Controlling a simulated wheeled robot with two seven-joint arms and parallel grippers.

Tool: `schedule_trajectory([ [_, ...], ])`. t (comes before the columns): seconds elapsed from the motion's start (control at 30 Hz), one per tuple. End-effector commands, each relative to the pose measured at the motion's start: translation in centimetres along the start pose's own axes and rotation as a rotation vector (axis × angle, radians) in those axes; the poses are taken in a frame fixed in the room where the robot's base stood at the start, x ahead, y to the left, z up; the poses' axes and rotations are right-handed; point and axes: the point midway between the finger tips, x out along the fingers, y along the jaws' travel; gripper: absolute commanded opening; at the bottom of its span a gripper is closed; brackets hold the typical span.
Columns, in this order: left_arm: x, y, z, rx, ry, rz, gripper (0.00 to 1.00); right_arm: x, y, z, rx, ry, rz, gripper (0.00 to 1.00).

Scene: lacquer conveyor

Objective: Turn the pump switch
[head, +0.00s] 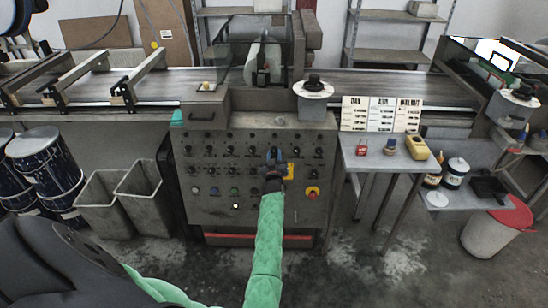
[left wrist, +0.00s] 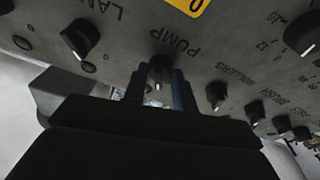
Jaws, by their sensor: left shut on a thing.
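The pump switch (left wrist: 160,68) is a small black knob with a white pointer line, on a grey control panel (head: 212,215). The word PUMP is printed beside it, upside down in the left wrist view. My left gripper (left wrist: 162,90) has one finger on each side of this knob and is shut on it. In the head view my left gripper (head: 273,160) reaches up to the right half of the panel and hides the knob. Part of a yellow plate (left wrist: 187,5) shows close to the switch. My right gripper is not in view.
Several similar black knobs surround the switch, one marked ROLLERS (left wrist: 216,93). A red stop button on yellow (head: 312,192) sits lower right. Grey bins (head: 103,200) and dark drums (head: 45,160) stand at left.

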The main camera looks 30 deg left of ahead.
Motion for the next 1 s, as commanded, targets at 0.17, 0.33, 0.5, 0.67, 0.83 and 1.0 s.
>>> schedule_trajectory([
  [0.17, -0.05, 0.04, 0.13, -0.062, 0.002, -0.019, 0.05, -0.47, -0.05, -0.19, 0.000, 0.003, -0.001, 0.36],
  [0.33, -0.07, 0.10, 0.14, -0.088, 0.004, -0.027, 0.05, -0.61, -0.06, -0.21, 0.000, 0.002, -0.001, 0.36],
  [0.5, -0.07, 0.10, 0.13, -0.095, 0.004, -0.029, 0.05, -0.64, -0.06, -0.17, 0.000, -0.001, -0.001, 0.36],
  [0.67, -0.06, 0.10, 0.13, -0.095, 0.004, -0.028, 0.05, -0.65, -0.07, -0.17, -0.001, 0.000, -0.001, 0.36],
  [0.83, -0.06, 0.10, 0.12, -0.095, 0.004, -0.028, 0.41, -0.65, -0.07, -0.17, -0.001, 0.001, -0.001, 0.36],
  [1.0, -0.03, 0.09, 0.07, -0.094, 0.005, -0.028, 0.49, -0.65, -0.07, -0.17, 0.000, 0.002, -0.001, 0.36],
])
